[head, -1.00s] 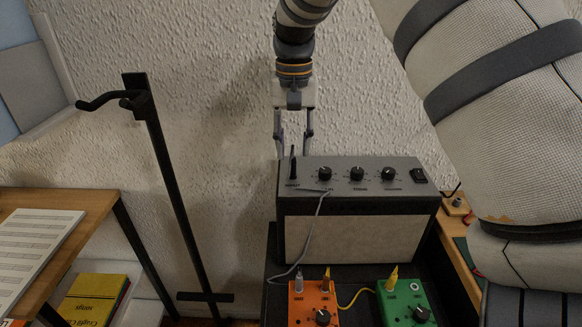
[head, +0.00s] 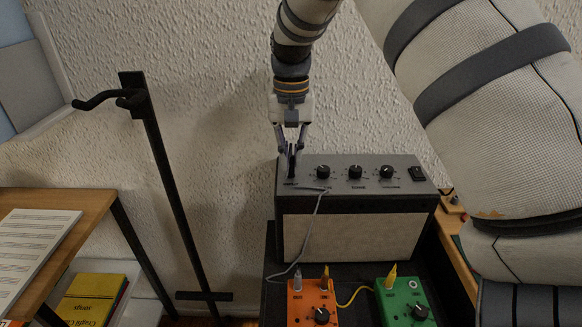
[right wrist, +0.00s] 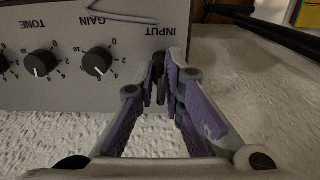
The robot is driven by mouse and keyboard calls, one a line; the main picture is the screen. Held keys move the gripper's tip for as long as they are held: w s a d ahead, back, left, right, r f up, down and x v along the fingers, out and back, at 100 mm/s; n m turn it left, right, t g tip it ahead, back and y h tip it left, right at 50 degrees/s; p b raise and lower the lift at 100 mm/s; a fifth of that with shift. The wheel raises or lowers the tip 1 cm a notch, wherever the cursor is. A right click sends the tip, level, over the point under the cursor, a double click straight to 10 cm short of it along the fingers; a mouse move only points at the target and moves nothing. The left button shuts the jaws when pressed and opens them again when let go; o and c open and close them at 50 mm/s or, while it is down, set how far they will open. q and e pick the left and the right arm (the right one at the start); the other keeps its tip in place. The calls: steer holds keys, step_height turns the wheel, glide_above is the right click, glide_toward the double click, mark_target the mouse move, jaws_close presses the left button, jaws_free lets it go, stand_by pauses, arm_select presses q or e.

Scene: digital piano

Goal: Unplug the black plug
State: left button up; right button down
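The black plug (head: 291,165) stands upright in the INPUT socket on top of the grey amplifier (head: 355,225), at its left end. It also shows in the right wrist view (right wrist: 159,68), partly hidden by the fingers. My right gripper (head: 291,150) reaches down from above. Its two fingers have drawn together on either side of the plug and appear to pinch it; the right wrist view shows their purple pads (right wrist: 163,75) close against it. A grey cable (head: 312,230) runs from near the socket down the amplifier's front. My left gripper is out of view.
An orange pedal (head: 311,300) and a green pedal (head: 405,303) with plugs and a yellow cable sit before the amplifier. A black stand (head: 170,185) and wooden desk (head: 85,215) are at left. The textured wall (head: 225,130) is close behind.

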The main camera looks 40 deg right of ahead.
steer(key=shift+r, duration=1.25)
steer(key=shift+r, duration=2.5)
